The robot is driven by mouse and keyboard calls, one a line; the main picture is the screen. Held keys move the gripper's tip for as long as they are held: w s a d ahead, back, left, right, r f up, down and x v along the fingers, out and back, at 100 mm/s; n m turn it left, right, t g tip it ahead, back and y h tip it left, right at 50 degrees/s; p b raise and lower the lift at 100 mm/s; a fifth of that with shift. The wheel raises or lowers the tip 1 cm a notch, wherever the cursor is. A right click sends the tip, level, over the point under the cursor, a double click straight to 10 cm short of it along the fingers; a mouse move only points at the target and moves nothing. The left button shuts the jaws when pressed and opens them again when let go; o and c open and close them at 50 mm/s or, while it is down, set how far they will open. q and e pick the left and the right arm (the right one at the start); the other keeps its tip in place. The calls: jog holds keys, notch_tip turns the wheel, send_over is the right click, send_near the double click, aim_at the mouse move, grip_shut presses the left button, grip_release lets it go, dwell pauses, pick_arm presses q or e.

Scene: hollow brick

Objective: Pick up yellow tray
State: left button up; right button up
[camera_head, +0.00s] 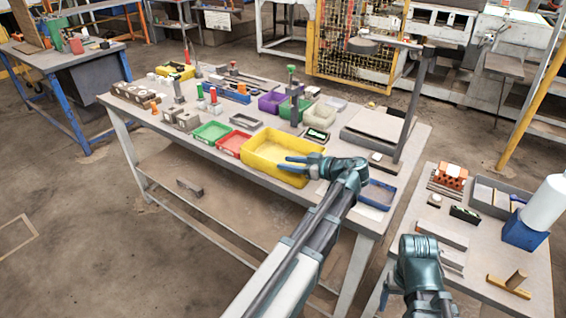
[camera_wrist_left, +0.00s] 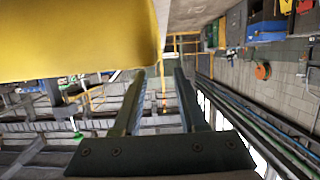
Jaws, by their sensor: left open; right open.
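The yellow tray (camera_head: 256,166) is a shallow rectangular bin on the main workbench, near its front edge. My left gripper (camera_head: 283,163) is open, with its fingers overlapping the tray from the right in the head view. In the left wrist view the tray (camera_wrist_left: 75,40) fills the upper left, very close. The open fingers (camera_wrist_left: 160,75) show an empty gap between them, with the tray beside and above them. I cannot tell whether they touch it. Part of the tray is hidden behind the left gripper. My right arm shows at the lower right, but its gripper fingers are not visible.
A red tray (camera_head: 232,144) and a green tray (camera_head: 211,132) stand left of the yellow one. A blue tray (camera_head: 377,194) lies to its right, beside my left arm. A second table (camera_head: 521,272) with orange bricks (camera_head: 450,176) is at the right.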

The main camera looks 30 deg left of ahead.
pick_arm(q)
jog(key=shift+a+f, duration=0.1)
jog(key=shift+a, duration=0.4)
jog(key=b+x, duration=0.2)
jog(key=x, duration=0.3)
jog(key=shift+w+f, duration=0.15)
jog(key=shift+f, duration=0.1)
grip_shut()
dwell(1.0)
